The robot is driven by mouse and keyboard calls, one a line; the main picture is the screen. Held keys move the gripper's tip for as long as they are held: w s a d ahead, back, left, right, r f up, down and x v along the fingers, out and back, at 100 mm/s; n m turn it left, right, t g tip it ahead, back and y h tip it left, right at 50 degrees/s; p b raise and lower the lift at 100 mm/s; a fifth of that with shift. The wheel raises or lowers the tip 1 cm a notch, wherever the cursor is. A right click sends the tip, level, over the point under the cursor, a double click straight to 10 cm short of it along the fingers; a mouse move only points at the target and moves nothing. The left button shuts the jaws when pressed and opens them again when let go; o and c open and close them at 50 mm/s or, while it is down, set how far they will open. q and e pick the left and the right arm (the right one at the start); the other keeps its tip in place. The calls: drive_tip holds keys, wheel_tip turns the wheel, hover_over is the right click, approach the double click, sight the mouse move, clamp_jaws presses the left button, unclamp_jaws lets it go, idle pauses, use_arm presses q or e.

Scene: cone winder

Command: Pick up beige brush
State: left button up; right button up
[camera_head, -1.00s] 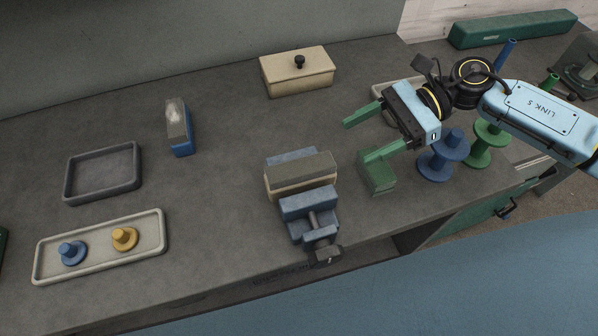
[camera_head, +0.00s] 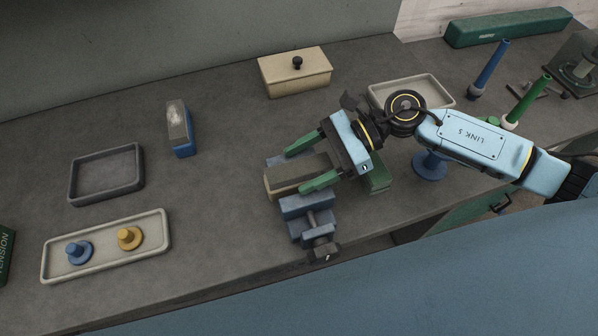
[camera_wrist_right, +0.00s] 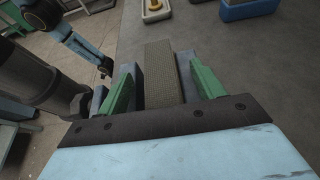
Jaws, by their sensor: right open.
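The beige brush (camera_head: 280,184), a beige block with a grey-brown top face, sits at the blue vise (camera_head: 306,206) near the front of the bench. My right gripper (camera_head: 298,169) is open, with one green finger on each side of the brush's right part. In the right wrist view the brush (camera_wrist_right: 163,72) runs lengthwise between the two spread fingers (camera_wrist_right: 165,80). A gap shows on the left side; contact on the right side cannot be told. The brush's right end is partly hidden by the gripper. My left gripper is not in view.
A green block (camera_head: 379,178) and a blue spool (camera_head: 430,167) stand close to the right gripper. A blue brush (camera_head: 181,135), a dark tray (camera_head: 73,188) and a light tray (camera_head: 48,268) with two pegs are at left. A beige lidded box (camera_head: 296,82) stands behind.

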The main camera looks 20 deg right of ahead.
drive_tip(key=c, duration=1.1)
drive_tip(key=shift+r, duration=0.1)
